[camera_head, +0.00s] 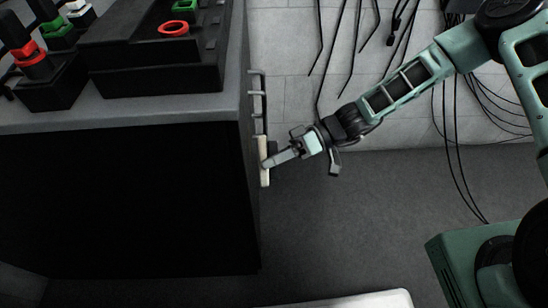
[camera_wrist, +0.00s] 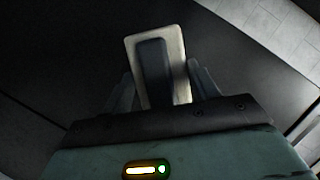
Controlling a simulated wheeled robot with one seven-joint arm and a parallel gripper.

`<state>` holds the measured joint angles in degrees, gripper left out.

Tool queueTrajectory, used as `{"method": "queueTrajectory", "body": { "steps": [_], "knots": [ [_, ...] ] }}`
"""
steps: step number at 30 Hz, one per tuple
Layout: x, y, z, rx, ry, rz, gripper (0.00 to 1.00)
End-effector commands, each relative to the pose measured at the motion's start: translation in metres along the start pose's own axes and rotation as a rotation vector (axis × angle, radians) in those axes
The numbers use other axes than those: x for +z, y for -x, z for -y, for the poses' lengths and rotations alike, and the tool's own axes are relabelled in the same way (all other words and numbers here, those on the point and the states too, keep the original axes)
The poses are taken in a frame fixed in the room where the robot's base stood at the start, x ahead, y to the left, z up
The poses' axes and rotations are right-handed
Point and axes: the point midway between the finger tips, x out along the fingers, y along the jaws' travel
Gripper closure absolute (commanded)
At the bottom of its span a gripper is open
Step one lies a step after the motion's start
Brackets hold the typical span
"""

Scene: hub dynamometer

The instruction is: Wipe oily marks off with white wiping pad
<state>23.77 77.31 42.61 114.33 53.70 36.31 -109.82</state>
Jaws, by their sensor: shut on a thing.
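My gripper (camera_head: 272,162) is shut on a white wiping pad (camera_head: 264,172) at the right side of the dark cabinet. In the wrist view the pad (camera_wrist: 171,43) shows as a cream plate with a dark grip block (camera_wrist: 153,72) between the two fingers (camera_wrist: 164,88). The pad stands about upright, close against the cabinet's side panel (camera_wrist: 70,60); I cannot tell whether it touches. No oily marks can be made out in either view; the face behind the pad is hidden.
The cabinet (camera_head: 130,200) fills the left, with a grey top (camera_head: 120,115) holding black fixtures (camera_head: 160,60) and red and green rings. Grey handle-like bars (camera_head: 257,95) stick out from its side just above the pad. Cables (camera_head: 350,50) hang at the tiled wall.

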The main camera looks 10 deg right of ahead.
Motion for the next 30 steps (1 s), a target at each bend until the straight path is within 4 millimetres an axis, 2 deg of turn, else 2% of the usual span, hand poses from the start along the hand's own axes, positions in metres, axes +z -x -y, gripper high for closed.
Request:
{"method": "queueTrajectory", "body": {
  "steps": [30],
  "knots": [
    [-0.006,-0.015,0.0,-0.001,0.001,0.0,0.59]
  ]
}}
